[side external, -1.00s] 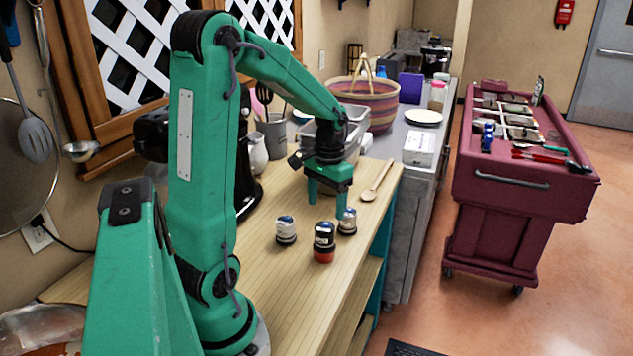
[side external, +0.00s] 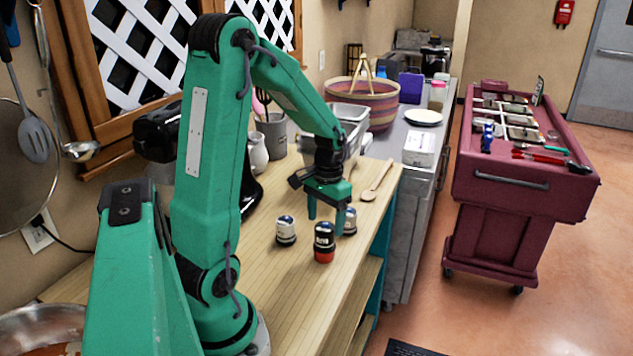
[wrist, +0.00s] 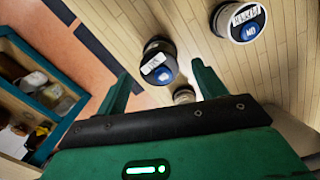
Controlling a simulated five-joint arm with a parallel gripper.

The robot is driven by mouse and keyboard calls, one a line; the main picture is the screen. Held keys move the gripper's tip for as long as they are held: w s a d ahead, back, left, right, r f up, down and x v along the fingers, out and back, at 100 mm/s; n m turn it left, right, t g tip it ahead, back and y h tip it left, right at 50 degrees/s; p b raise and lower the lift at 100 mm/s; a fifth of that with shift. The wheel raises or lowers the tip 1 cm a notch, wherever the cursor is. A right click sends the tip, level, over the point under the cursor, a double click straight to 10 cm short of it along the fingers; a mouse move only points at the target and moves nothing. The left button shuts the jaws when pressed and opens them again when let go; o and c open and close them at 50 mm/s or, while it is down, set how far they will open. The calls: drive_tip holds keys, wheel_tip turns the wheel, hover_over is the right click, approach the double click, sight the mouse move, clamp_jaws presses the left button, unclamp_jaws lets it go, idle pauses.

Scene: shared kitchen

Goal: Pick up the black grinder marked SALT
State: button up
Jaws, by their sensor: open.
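Three small grinders stand upright on the wooden counter: a black one with a red base (side external: 324,243), a black-and-white one to its left (side external: 286,231), and one behind to the right (side external: 350,223), partly covered by a finger. The label words are too small to read, so I cannot tell which says SALT. My gripper (side external: 326,214) is open and empty, pointing down just above and behind the red-based grinder. In the wrist view, one dark grinder (wrist: 160,60) shows between and beyond my fingertips (wrist: 163,77). Another (wrist: 240,20) is at upper right, and a third (wrist: 184,94) is partly hidden by my gripper.
A wooden spoon (side external: 376,182) lies behind the grinders. A grey bin (side external: 350,125), a utensil crock (side external: 273,136) and a striped basket (side external: 375,105) stand further back. The counter's right edge is close to the grinders. Bare wood lies in front of them.

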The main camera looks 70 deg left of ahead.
sight(325, 225)
drive_tip(key=shift+s+d+f, duration=0.1)
drive_tip(key=shift+f, duration=1.6)
drive_tip(key=c, duration=1.4)
drive_tip(key=shift+o, duration=0.2)
drive_tip(key=shift+r, duration=0.15)
drive_tip(key=shift+r, duration=0.75)
drive_tip(key=r, duration=0.3)
drive_tip(key=shift+d, duration=0.4)
drive_tip(key=d+r, duration=0.6)
drive_tip(key=d, duration=0.4)
drive_tip(key=shift+w+d+r, duration=0.15)
drive_tip(key=shift+w+d, duration=0.05)
drive_tip(key=shift+d, duration=0.2)
